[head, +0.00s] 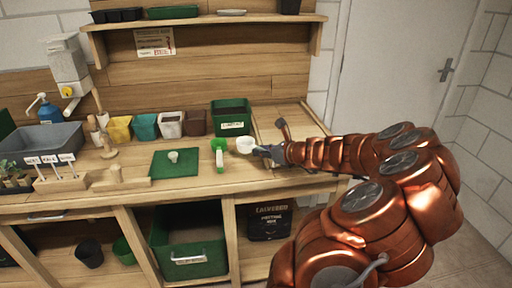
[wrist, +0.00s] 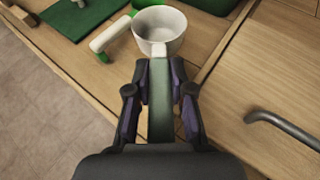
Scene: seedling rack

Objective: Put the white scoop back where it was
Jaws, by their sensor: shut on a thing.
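The white scoop (head: 245,145) has a round cup, which shows from above in the wrist view (wrist: 159,30). Its cup looks empty. A grey-green handle (wrist: 160,100) runs back from the cup between my fingers. My gripper (head: 270,151) is shut on this handle, and the fingers (wrist: 160,95) flank it in the wrist view. The scoop is over the right part of the wooden bench, near its front edge. I cannot tell whether the cup touches the bench.
A white and green tool (head: 219,155) is just left of the scoop. A green mat (head: 175,168) with a small pale knob is further left. A green bin (head: 231,118) and several pots stand behind. A dark curved bar (wrist: 283,130) is right of my gripper.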

